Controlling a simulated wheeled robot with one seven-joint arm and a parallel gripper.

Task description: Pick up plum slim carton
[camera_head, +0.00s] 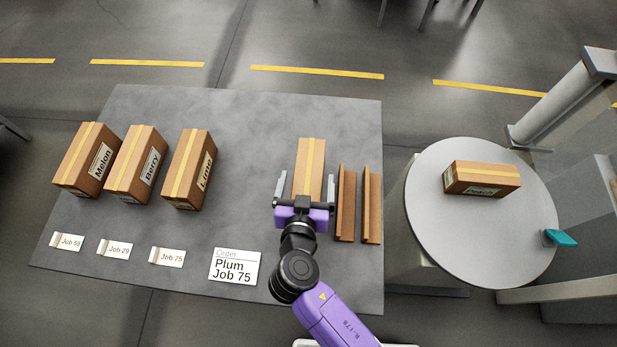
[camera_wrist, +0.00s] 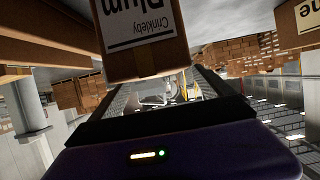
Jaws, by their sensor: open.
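The plum slim carton (camera_head: 311,160) is a narrow brown box with a yellow tape strip, standing on the grey table at centre right. Its white label reading "Plum" shows upside down in the wrist view (camera_wrist: 140,22). My gripper (camera_head: 296,188) is open, with one finger on each side of the carton's near end. The left finger shows clearly beside the box.
Two brown rails (camera_head: 346,205) stand close to the right of my gripper. Cartons labelled Melon (camera_head: 85,160), Berry (camera_head: 135,165) and Lime (camera_head: 190,170) stand left. An order card (camera_head: 234,266) and small job cards lie in front. A round turntable (camera_head: 450,235) holds another carton (camera_head: 481,178).

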